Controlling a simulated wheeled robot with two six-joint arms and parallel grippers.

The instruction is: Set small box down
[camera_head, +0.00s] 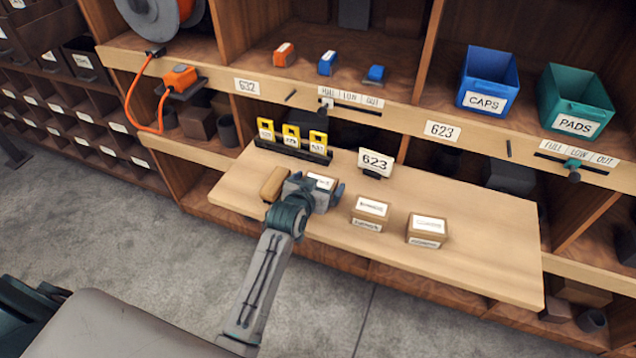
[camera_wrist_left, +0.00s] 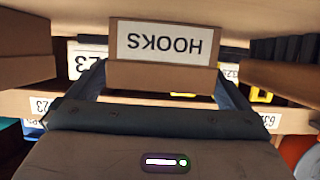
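A small brown box with a white label (camera_head: 321,182) is between the fingers of my left gripper (camera_head: 316,190) near the front of the wooden table board (camera_head: 480,250). In the left wrist view this box (camera_wrist_left: 155,75) shows its HOOKS label upside down, and the finger of my left gripper (camera_wrist_left: 155,88) on each side meets it. The gripper looks shut on it. The box is level and low over the board; I cannot tell whether its underside touches. My right gripper is not in view.
Two labelled brown boxes (camera_head: 370,212) (camera_head: 427,230) stand to the right, and a brown block (camera_head: 275,184) is close on the left. A 623 sign (camera_head: 376,162) and a rack of yellow tags (camera_head: 291,140) stand behind. The right of the board is clear.

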